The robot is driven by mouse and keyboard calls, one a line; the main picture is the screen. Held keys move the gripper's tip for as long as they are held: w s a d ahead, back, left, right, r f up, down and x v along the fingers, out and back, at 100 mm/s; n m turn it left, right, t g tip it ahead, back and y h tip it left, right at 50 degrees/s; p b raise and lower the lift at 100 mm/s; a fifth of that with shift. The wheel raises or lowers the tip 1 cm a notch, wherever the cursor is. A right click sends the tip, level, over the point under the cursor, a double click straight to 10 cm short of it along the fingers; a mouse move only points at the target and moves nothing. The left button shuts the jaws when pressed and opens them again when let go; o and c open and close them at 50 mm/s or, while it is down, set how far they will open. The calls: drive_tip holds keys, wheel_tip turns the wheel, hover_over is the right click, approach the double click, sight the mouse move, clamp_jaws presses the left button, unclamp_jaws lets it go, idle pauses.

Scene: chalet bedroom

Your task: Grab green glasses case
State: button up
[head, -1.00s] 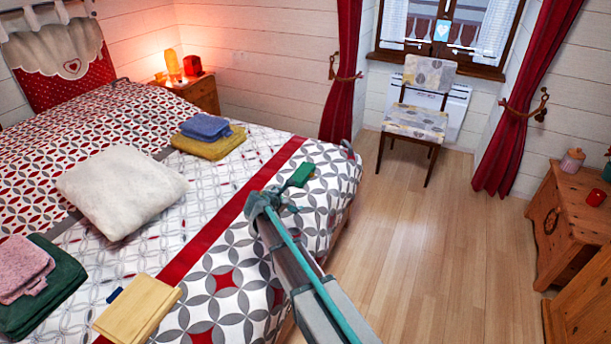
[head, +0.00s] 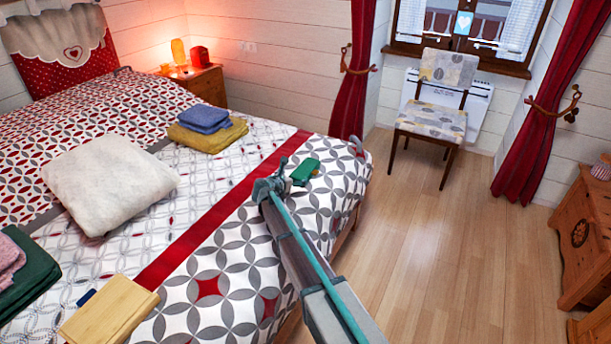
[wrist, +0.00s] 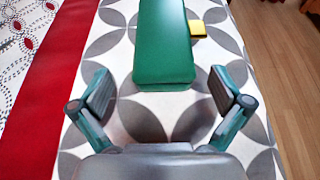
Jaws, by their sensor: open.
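The green glasses case (head: 305,172) lies on the patterned bedspread near the right edge of the bed. In the wrist view the case (wrist: 163,45) is a long green box pointing away from me, its near end just ahead of the fingertips. My gripper (wrist: 163,93) is open and empty, with one finger on each side of the line of the case. In the head view my gripper (head: 270,186) is just left of the case and partly blurred into the arm. A small yellow object (wrist: 197,28) sits against the right side of the case; it is partly hidden.
The bed (head: 235,225) also bears a white pillow (head: 110,182), blue and yellow folded towels (head: 205,130) and a wooden box (head: 110,312), all left of my arm. The wooden floor (head: 430,250) right of the bed is clear up to the chair (head: 436,120).

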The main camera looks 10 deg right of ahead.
sight(301, 175)
drive_tip(key=shift+x, duration=3)
drive_tip(key=shift+s+d+f, duration=0.1)
drive_tip(key=shift+s+f, duration=0.1)
drive_tip(key=shift+s, duration=0.05)
drive_tip(key=shift+c, duration=0.2)
drive_tip(key=c, duration=1.3)
drive_tip(key=shift+c, duration=0.2)
